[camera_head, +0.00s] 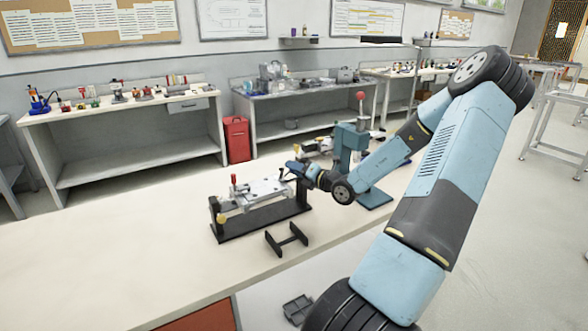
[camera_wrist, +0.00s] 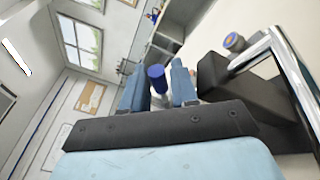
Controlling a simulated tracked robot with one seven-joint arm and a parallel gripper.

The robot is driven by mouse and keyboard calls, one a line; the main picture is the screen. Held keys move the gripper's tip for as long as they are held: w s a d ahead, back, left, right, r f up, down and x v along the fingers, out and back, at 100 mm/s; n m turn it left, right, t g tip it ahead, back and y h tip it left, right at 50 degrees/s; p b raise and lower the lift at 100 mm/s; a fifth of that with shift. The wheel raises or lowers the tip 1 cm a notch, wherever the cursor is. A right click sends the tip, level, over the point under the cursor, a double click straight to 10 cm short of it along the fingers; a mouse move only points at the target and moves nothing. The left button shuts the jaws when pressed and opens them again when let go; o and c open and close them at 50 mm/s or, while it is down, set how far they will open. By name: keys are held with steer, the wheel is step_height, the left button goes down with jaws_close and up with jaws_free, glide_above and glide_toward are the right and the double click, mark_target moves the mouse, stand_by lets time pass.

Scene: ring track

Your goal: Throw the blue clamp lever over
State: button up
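A grey clamp fixture (camera_head: 262,190) stands on a black stand on the pale bench. My gripper (camera_head: 292,167) is at its right end, and the arm hides part of that end in the head view. In the wrist view, a blue cylinder (camera_wrist: 157,79), apparently the grip of the blue clamp lever, shows between the two light blue fingers of my gripper (camera_wrist: 160,75). The fingers stand apart, one on each side of it. I cannot tell whether either touches it. The lever's arm and pivot are hidden.
A red-topped lever (camera_head: 233,181) rises at the fixture's left end, above a yellow knob (camera_head: 221,218). A small black stand (camera_head: 286,239) is in front. A blue-green press-like device (camera_head: 350,143) stands close behind my forearm. The bench (camera_head: 110,255) is clear at left.

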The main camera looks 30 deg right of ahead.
steer(key=shift+w+a, duration=0.15)
steer(key=shift+w, duration=0.2)
jaws_close()
steer(key=shift+n, duration=0.3)
steer(key=shift+a+r+n+g, duration=0.2)
steer(key=shift+n+g, duration=0.1)
steer(key=shift+n, duration=0.1)
jaws_free()
steer(key=v, duration=1.4)
